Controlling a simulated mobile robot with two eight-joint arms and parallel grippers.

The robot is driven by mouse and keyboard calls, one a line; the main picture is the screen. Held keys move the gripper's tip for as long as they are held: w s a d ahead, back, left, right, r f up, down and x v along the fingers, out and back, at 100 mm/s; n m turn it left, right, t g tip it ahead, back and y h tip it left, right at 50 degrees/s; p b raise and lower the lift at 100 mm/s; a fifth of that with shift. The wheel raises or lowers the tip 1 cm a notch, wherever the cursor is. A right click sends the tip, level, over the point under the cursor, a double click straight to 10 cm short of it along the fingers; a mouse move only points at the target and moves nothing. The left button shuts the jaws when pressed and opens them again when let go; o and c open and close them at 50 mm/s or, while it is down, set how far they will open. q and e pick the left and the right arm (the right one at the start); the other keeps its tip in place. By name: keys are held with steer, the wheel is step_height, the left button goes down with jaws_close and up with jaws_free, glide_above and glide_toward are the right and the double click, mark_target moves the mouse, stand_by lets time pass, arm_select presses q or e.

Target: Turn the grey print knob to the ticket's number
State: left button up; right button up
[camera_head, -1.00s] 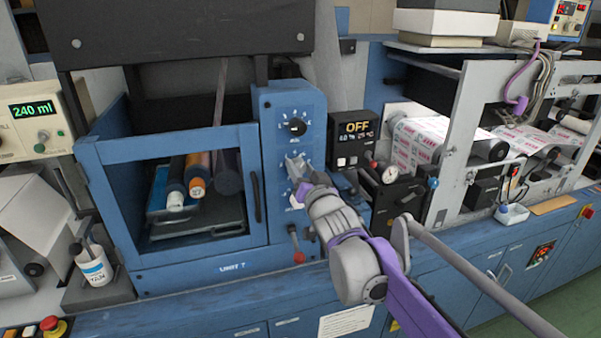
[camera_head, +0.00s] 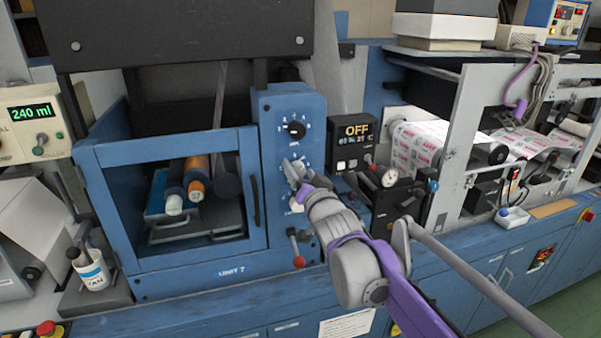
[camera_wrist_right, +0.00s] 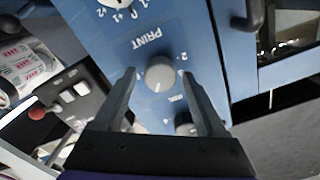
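The grey print knob (camera_wrist_right: 160,74) is on the blue control panel (camera_wrist_right: 150,20), next to the word PRINT, in the right wrist view. A white mark shows on it, and printed numbers lie around it, only partly readable. My right gripper (camera_wrist_right: 157,68) is open, with one finger on each side of the knob and a gap on both sides. My left gripper is not in view. I cannot make out a ticket with a readable number.
A black dial (camera_head: 293,129) sits above the gripper, and a red-tipped lever (camera_head: 299,261) below it. A black display box (camera_head: 354,140) reading OFF is to the right. A clear-fronted cabinet (camera_head: 185,270) stands left. A white sheet (camera_head: 345,325) with unreadable print hangs below.

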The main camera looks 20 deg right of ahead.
steer(key=shift+s, duration=0.1)
steer(key=s, duration=1)
steer(key=shift+s+d+b, duration=0.2)
steer(key=shift+s+b, duration=0.15)
steer(key=shift+b, duration=0.1)
steer(key=s+f+n+g+p, duration=0.1)
steer(key=s+f+g, duration=0.5)
steer(key=s+f, duration=0.6)
steer(key=s+f+n+g+p, duration=0.1)
steer(key=s+f+n+g, duration=0.3)
steer(key=s+f, duration=0.8)
step_height(320, 180, down, 6)
steer(key=g, duration=0.2)
steer(key=shift+s+n+g+h, duration=0.3)
steer(key=shift+s, duration=0.1)
